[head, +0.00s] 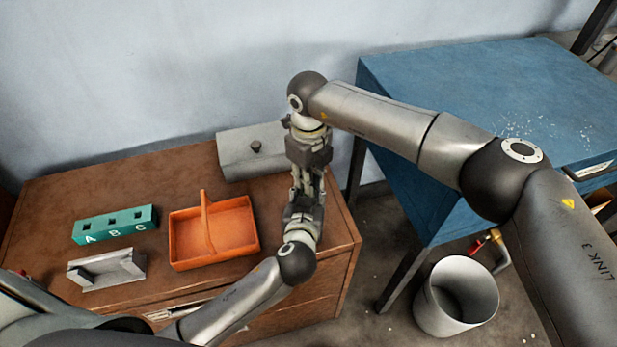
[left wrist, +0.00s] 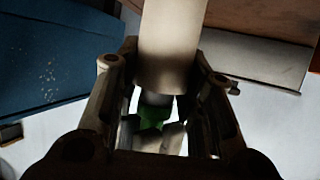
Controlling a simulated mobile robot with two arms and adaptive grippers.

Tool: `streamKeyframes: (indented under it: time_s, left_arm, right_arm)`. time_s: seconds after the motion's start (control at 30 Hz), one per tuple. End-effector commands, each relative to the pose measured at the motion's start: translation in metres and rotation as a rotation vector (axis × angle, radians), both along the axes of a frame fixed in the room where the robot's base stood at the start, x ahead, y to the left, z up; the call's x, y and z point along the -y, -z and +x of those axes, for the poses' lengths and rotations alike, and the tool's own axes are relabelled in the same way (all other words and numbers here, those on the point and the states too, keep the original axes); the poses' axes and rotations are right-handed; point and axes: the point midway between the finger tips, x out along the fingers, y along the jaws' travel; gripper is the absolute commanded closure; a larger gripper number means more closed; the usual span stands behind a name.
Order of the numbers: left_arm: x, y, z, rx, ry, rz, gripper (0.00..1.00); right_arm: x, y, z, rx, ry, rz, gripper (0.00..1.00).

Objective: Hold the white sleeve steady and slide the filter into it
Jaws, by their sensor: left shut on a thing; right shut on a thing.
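My left gripper (head: 302,212) and my right gripper (head: 308,155) face each other closely above the right end of the brown cabinet. In the left wrist view a cream-white cylinder, the white sleeve (left wrist: 171,45), shows between the fingers of my left gripper, which is shut on it. A small green piece, which looks like the filter (left wrist: 152,116), shows just past the sleeve's lower edge in that view, among dark finger parts. My right gripper is shut on it. Whether the filter is inside the sleeve or apart from it I cannot tell. In the head view the grippers hide both.
The brown cabinet (head: 165,170) bears a green block marked A B C (head: 115,225), a grey holder (head: 106,268), an orange basket (head: 215,232) and a grey lidded box (head: 240,165). A blue table (head: 470,85) stands right, a white bin (head: 455,297) on the floor.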

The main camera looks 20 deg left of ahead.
Motion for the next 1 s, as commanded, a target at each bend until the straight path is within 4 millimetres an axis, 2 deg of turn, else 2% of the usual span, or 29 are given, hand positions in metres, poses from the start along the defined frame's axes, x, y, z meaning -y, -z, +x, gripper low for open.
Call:
streamKeyframes:
  time_s: [1.0]
  left_arm:
    - [0.0001,-0.0005,0.0001,0.001,0.000,-0.001,0.89]
  right_arm:
    - [0.0003,0.0070,-0.0006,0.000,0.000,-0.001,1.00]
